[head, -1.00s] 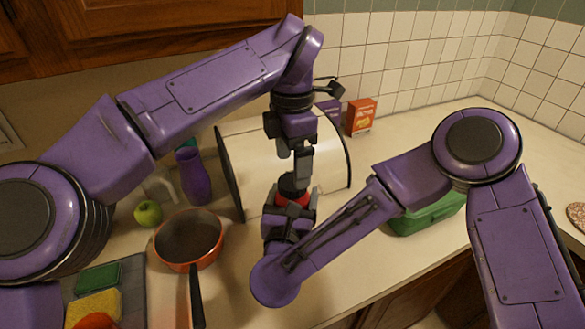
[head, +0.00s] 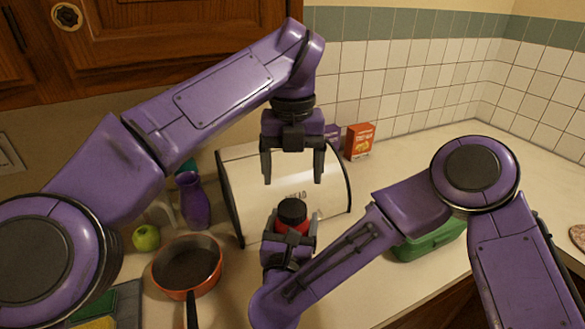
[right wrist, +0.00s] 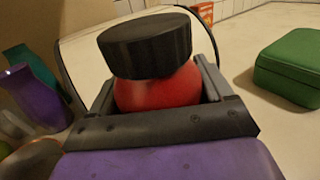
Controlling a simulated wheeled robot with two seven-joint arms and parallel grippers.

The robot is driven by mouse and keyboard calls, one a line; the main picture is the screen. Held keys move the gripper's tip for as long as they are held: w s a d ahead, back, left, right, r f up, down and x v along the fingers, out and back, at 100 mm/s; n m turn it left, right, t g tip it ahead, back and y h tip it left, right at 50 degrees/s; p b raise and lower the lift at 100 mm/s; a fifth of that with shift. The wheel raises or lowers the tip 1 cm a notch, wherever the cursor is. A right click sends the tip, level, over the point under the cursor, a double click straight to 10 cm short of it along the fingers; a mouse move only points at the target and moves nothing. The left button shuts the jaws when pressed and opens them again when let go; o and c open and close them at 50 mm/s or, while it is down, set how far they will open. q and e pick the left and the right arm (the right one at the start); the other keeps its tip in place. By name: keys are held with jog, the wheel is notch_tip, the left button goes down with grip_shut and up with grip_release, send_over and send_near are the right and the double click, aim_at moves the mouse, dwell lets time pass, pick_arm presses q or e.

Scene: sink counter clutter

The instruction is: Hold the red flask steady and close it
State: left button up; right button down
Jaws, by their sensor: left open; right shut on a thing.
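The red flask (head: 292,226) stands upright in front of the bread box, with a black cap (head: 292,210) on its top. My right gripper (head: 289,243) is shut around the flask's body. In the right wrist view the red flask (right wrist: 158,90) shows between the fingers, and the black cap (right wrist: 146,45) sits on it, looking slightly tilted in that view. I cannot tell whether the cap is tight. My left gripper (head: 293,180) is open and empty above the cap, its fingers pointing down and apart from it. The flask's lower part is hidden by my right gripper.
The white bread box (head: 250,175) stands right behind the flask. An orange pan (head: 188,265), a green apple (head: 146,238) and a purple vase (head: 193,200) are to the left. A green box (head: 430,240) is to the right. A red carton (head: 359,141) stands at the back.

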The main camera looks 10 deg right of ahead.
aim_at(293, 207)
pick_arm(q)
jog(key=shift+f, duration=4.05)
jog(key=c, duration=1.1)
jog(key=o, duration=1.2)
jog(key=shift+o, duration=0.2)
jog(key=shift+r, duration=0.1)
